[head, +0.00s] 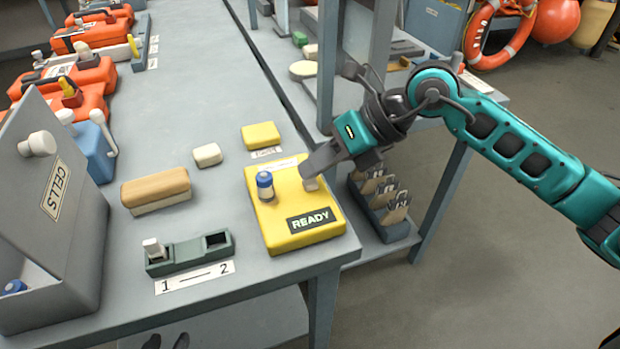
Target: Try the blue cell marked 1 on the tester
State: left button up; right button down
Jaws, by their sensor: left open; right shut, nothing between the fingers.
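The yellow tester (285,235) lies on the grey bench near its right front corner, and its dark plate reads READY. A blue-topped cell with a pale lower part (265,186) stands upright on the tester's left side; no number is readable on it. My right gripper (311,181) is shut and empty, its tip at a small pale part on the tester's right side. I cannot tell whether it touches. A dark green holder (190,254) stands over a label 1 — 2. A white-topped piece (153,248) stands at its 1 end; the 2 slot is empty. My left gripper is not visible.
A grey open box marked CELLS (75,270) stands at the left with a blue-topped cell (14,287) inside. A wooden-topped block (156,191), a white block (208,155) and a yellow block (261,135) lie behind. A grey post (343,60) rises behind my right gripper.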

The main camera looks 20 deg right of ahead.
aim_at(316, 180)
jog(key=shift+f, duration=0.45)
jog(key=shift+r, duration=0.15)
dwell(0.4)
jog(key=shift+r+p, duration=0.45)
jog(key=shift+r, duration=0.4)
jog(key=shift+r+p, duration=1.9)
jog(key=shift+r, duration=0.65)
jog(key=shift+f, duration=0.1)
